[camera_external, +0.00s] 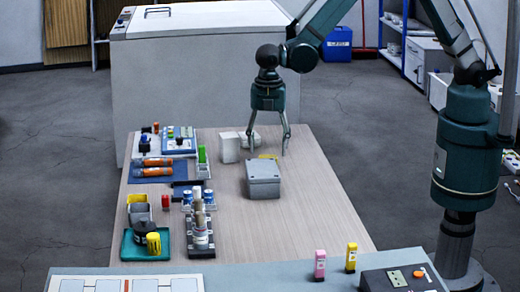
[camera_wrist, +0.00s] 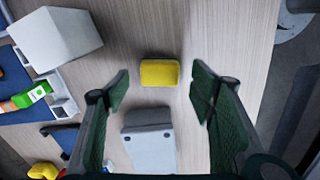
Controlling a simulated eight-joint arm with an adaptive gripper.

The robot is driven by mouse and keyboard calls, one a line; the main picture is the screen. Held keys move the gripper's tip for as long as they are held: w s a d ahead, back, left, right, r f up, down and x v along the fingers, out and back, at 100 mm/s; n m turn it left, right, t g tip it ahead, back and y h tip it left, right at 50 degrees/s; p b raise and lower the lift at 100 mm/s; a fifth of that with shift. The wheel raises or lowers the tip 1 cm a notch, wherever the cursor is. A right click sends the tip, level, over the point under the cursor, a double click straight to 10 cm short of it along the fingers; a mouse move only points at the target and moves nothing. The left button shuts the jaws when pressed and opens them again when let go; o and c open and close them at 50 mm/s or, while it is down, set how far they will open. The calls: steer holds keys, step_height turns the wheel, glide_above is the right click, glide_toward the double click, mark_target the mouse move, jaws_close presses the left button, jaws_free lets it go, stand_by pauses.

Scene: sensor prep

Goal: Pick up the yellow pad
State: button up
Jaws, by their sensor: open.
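The yellow pad (camera_wrist: 159,73) lies flat on the wooden table in the wrist view, ahead of my fingertips and between their lines.
A grey box (camera_external: 263,180) stands close to the pad; it also shows in the wrist view (camera_wrist: 152,150). White blocks (camera_external: 229,148) stand to the left. Trays with vials, orange tubes (camera_external: 155,172) and containers fill the table's left side. The table's right side (camera_external: 320,205) is clear.

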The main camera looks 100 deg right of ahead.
mark_target(268, 156)
steer(key=shift+a+f+b, duration=0.1)
steer(key=shift+f+b, duration=0.45)
steer(key=shift+f, duration=1.65)
steer(key=c, duration=0.9)
